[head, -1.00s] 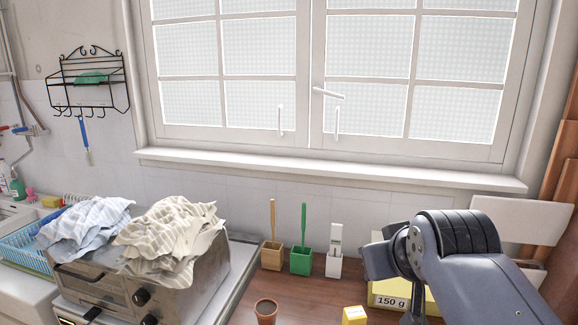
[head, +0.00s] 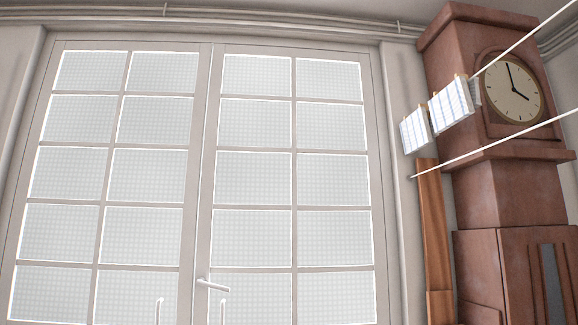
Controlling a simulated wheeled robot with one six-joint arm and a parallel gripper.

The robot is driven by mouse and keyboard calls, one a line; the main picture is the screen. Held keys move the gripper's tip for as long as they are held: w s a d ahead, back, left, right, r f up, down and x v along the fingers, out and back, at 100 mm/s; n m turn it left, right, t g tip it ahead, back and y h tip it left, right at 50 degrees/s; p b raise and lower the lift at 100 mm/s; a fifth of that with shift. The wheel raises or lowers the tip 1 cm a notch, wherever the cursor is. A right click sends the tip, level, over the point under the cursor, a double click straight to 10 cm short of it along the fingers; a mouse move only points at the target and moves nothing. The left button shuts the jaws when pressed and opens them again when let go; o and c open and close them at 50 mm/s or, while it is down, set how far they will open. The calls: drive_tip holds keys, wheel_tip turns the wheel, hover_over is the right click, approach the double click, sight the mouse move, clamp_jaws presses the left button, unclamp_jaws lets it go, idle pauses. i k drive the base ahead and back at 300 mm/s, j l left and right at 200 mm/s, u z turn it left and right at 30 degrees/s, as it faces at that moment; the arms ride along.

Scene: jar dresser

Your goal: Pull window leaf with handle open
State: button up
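The window fills the left and middle of the head view. Its left leaf (head: 103,149) and right leaf (head: 294,152) have pale frames and several frosted panes each, and they meet at a middle seam. Both leaves look shut. A white lever handle (head: 213,285) sits low at the seam and points to the right. A white pull bar (head: 159,311) is on the left leaf and another pull bar (head: 223,311) is on the right leaf, both cut off by the bottom edge. My gripper is not in view.
A tall brown clock (head: 510,95) stands right of the window. A wooden board (head: 430,225) stands between window and clock. Pipes (head: 250,12) run above the window.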

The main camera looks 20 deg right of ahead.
sight(291, 218)
drive_tip(key=i+l+u, duration=0.1)
drive_tip(key=i+u, duration=0.15)
drive_tip(key=i, duration=0.65)
